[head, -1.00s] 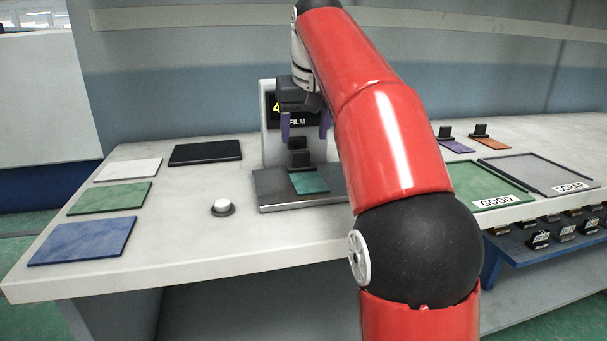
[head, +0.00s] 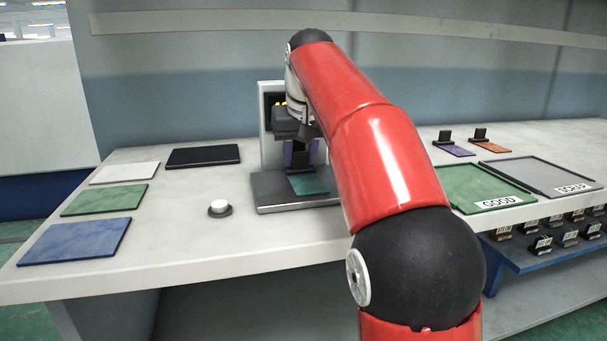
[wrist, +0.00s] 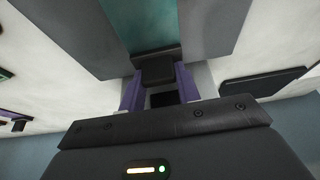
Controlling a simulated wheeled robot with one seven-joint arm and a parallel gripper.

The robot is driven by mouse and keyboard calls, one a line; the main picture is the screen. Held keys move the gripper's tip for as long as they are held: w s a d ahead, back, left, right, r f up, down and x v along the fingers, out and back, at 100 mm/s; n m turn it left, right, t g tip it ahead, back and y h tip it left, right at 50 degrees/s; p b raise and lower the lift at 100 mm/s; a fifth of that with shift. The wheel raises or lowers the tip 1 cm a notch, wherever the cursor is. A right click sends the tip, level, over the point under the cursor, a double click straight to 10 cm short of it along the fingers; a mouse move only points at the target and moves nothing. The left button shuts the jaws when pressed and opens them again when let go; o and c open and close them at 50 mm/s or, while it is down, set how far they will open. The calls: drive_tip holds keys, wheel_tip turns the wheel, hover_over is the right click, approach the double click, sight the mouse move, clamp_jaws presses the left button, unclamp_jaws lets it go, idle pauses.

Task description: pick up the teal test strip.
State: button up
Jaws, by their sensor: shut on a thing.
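The teal test strip (head: 309,184) lies on the grey metal plate of the small film machine (head: 268,193). It also shows in the wrist view (wrist: 160,22), with a black block-shaped grip (wrist: 157,70) at its near end. My gripper (head: 302,158) points down over the plate, its purple fingers on either side of the black grip. In the wrist view my gripper (wrist: 160,88) is shut on that grip. The strip still appears flat on the plate. My red arm hides the machine's right side.
A white button (head: 219,206) stands left of the machine. White, green, blue and black mats lie on the left. A green GOOD tray (head: 480,186) and grey SCRAP tray (head: 545,172) are at right. Purple (head: 455,150) and orange (head: 492,146) strips lie behind them.

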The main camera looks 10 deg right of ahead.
drive_tip(key=shift+c, duration=0.8)
drive_tip(key=shift+r, duration=0.15)
